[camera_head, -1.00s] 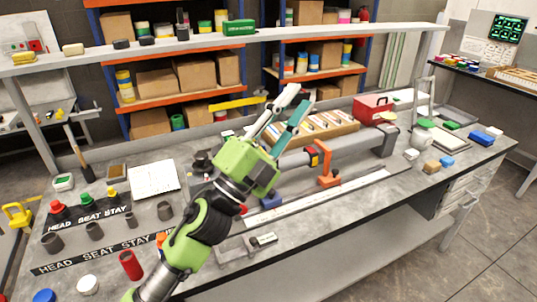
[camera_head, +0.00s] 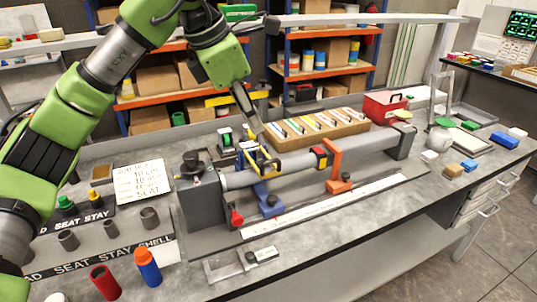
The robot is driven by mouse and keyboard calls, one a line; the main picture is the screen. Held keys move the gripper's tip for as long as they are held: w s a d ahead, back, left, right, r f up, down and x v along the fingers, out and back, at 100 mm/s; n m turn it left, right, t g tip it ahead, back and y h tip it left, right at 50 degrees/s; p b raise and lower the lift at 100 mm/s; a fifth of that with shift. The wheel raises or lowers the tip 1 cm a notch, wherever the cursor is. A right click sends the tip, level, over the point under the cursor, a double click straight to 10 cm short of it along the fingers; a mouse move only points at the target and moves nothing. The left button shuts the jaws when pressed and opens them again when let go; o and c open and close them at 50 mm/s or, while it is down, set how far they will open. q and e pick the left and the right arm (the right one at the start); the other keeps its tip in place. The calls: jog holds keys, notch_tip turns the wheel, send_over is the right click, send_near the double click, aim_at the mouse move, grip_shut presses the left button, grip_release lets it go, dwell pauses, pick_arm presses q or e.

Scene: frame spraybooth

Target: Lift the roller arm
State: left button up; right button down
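A grey tube (camera_head: 285,171) lies along a bench fixture with a grey block (camera_head: 201,204) at its left end. A thin yellow arm-like part (camera_head: 252,158) sits over the tube above a blue support (camera_head: 266,200). It may be the roller arm; I cannot tell for sure. My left gripper (camera_head: 252,124) comes down from the upper left, its dark fingers just above this yellow part. The fingers show nearly edge-on, so their opening and any contact are unclear. My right gripper is out of view.
An orange bracket (camera_head: 335,168) stands at the tube further right. Behind it lie a wooden rack (camera_head: 330,130) and a red box (camera_head: 383,106). Red (camera_head: 104,283) and blue (camera_head: 147,267) cylinders stand at the front left. The front right of the bench is mostly clear.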

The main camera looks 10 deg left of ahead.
aim_at(267, 163)
pick_arm(q)
jog(key=x, duration=0.4)
jog(key=p+x, duration=0.1)
jog(key=x, duration=0.4)
jog(key=p+x, duration=0.1)
jog(key=x, duration=0.3)
jog(key=shift+w+a+f, duration=0.15)
jog(key=shift+a+f, duration=0.15)
jog(key=shift+f, duration=0.05)
grip_shut()
